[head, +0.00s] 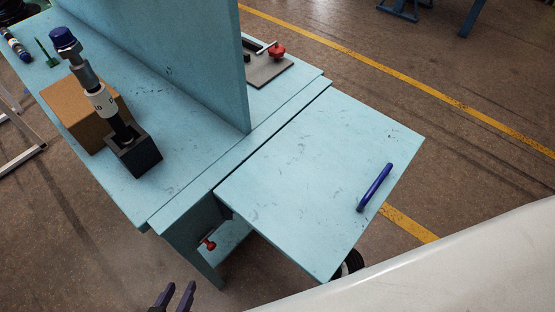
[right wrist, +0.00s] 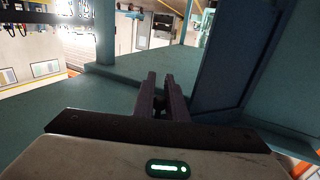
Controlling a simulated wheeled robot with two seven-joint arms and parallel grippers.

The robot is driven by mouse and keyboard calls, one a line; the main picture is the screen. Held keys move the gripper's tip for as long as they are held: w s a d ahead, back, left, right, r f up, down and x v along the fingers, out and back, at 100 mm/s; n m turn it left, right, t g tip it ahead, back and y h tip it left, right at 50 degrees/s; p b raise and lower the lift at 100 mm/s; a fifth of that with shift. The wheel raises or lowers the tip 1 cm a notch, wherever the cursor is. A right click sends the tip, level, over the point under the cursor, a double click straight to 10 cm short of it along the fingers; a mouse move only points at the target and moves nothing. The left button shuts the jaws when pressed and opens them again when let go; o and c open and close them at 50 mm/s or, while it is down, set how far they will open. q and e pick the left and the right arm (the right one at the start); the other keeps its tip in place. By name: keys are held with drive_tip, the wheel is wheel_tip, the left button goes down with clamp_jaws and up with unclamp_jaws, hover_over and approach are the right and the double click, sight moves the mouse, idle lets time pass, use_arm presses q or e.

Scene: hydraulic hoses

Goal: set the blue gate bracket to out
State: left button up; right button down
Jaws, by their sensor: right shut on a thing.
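A light blue flap (head: 310,180) lies level with the bench edge in the head view. A dark blue bar handle (head: 375,187) stands near its right edge. I cannot tell a separate gate bracket; the flap's underside is hidden. My right gripper (right wrist: 162,88) shows in the right wrist view, its two fingers close together, shut on a small dark piece that I cannot identify. It is not seen in the head view. My left gripper (head: 175,298) is at the bottom of the head view, fingers apart and empty, below the bench and away from the handle.
The bench carries a cardboard box (head: 84,112), a hose fitting standing in a black block (head: 136,156), an upright blue panel (head: 190,55) and a grey plate with a red knob (head: 278,52). Another red knob (head: 209,244) is below the bench. Floor right of the flap is clear.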

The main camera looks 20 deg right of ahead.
use_arm(q)
drive_tip(key=shift+s+a+f, duration=0.2)
use_arm(e)
drive_tip(key=c, duration=1.8)
unclamp_jaws()
drive_tip(key=shift+s, duration=0.1)
use_arm(q)
drive_tip(key=shift+r, duration=0.1)
